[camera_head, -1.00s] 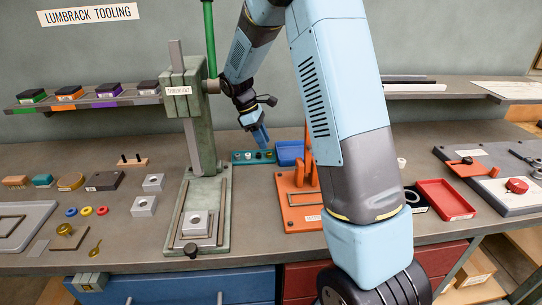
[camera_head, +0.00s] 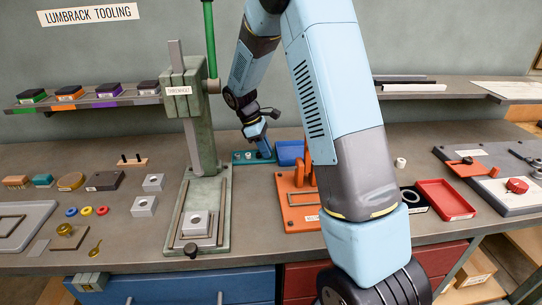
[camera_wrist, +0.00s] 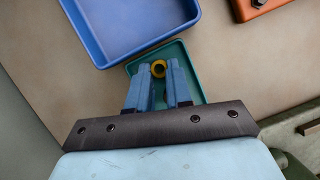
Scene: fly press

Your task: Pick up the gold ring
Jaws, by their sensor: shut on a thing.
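The gold ring (camera_wrist: 158,69) shows in the wrist view between the blue fingertips of my gripper (camera_wrist: 158,72), which is shut on it. It is at the teal tray (camera_wrist: 178,50); whether it still touches the tray floor, I cannot tell. In the head view my gripper (camera_head: 264,150) points down at the right end of the teal tray (camera_head: 242,161). The ring is hidden there by the fingers. Small round pieces show in the tray's left part.
A blue tray (camera_wrist: 125,28) stands right beside the teal tray. A green press (camera_head: 206,180) stands to the left and nearer, an orange press (camera_head: 297,212) to the right. Red, blue and yellow rings (camera_head: 87,211) lie at the front left.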

